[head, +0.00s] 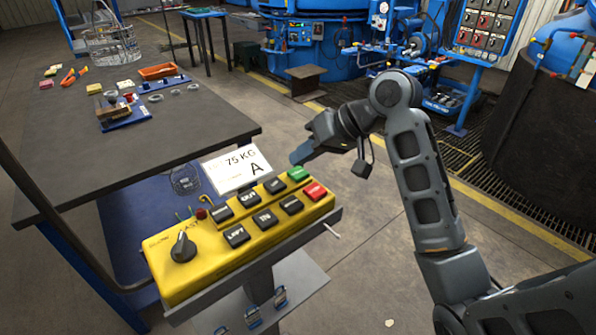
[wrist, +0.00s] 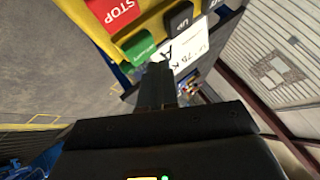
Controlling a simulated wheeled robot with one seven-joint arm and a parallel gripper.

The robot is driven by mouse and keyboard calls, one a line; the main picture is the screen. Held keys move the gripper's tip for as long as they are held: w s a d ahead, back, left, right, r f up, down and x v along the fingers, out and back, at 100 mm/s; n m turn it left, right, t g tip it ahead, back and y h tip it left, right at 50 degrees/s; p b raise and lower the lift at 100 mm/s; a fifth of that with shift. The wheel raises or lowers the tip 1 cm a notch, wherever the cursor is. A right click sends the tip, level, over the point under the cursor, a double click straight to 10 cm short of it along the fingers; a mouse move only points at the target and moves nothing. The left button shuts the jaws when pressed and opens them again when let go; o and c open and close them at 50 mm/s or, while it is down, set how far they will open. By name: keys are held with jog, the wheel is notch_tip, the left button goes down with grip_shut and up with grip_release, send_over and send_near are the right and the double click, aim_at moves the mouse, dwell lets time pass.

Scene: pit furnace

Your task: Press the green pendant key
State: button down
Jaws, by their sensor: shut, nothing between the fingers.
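The yellow pendant (head: 205,264) lies on a stand at the front, with several black keys and a dark rotary knob. Its green key (head: 298,173) is at the far right corner, beside the red key (head: 315,191). The wrist view shows the green key (wrist: 138,48) next to the red STOP key (wrist: 116,12) and a black UP key (wrist: 179,17). My gripper (head: 301,152) is shut and empty, above and just behind the green key. In the wrist view my fingertips (wrist: 158,72) are close to the green key; I cannot tell whether they touch it.
A white card (head: 232,170) marked 75 KG A stands behind the pendant. A dark workbench (head: 120,150) with small parts and an orange tray (head: 158,71) is at the left. Blue machinery (head: 315,45) stands at the back. The floor right of the pendant is mostly clear.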

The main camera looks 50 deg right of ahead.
aim_at(303, 172)
jog(key=shift+f, duration=0.4)
jog(key=shift+f+b, duration=0.35)
jog(key=shift+f, duration=0.1)
dwell(0.7)
jog(key=shift+r, duration=0.1)
jog(key=shift+r+p, duration=0.8)
jog(key=shift+p, duration=0.1)
jog(key=shift+r, duration=0.1)
notch_tip(303, 172, up, 5)
jog(key=p, duration=0.5)
